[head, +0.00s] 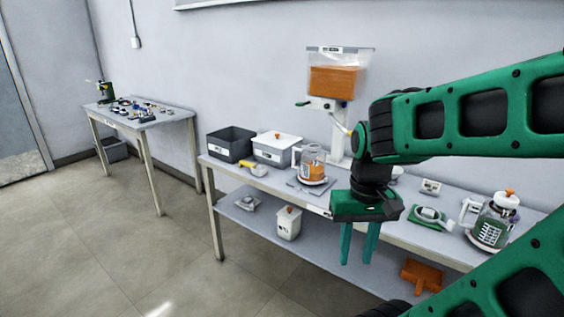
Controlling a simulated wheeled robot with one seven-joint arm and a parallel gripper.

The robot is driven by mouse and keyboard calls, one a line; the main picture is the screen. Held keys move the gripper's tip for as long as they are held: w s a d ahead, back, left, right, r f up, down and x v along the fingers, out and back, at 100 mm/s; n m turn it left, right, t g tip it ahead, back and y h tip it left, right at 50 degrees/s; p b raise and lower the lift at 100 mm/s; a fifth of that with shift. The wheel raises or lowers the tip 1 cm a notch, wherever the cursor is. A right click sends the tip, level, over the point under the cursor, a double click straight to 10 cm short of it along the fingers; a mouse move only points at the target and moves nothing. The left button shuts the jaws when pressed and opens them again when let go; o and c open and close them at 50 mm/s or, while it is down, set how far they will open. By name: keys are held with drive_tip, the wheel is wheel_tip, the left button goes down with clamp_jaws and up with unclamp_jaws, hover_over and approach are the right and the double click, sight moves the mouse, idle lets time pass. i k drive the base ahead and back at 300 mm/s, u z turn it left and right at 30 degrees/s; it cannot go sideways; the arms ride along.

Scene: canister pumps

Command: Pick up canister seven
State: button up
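A clear canister with orange contents (313,164) and a white handle stands on a grey plate on the long table. A second clear canister (490,224) with a white lid, orange knob and label stands at the table's right. A small white container (288,222) with an orange knob is on the lower shelf. I cannot read a number on any of them, so I cannot tell which is canister seven. My gripper (358,256) points down in front of the table's front edge, between the two clear canisters in the picture. Its two green fingers are apart, with nothing visible between them.
A hopper with orange contents (335,80) stands on a white column behind the table. A dark bin (231,144) and a white lidded box (277,149) are at the left end. A green pad (428,219) bears a white part. Open floor (130,255) lies left.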

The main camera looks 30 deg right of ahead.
sight(313, 159)
drive_tip(key=z, duration=0.4)
drive_tip(key=i, duration=1.15)
drive_tip(key=z, duration=0.7)
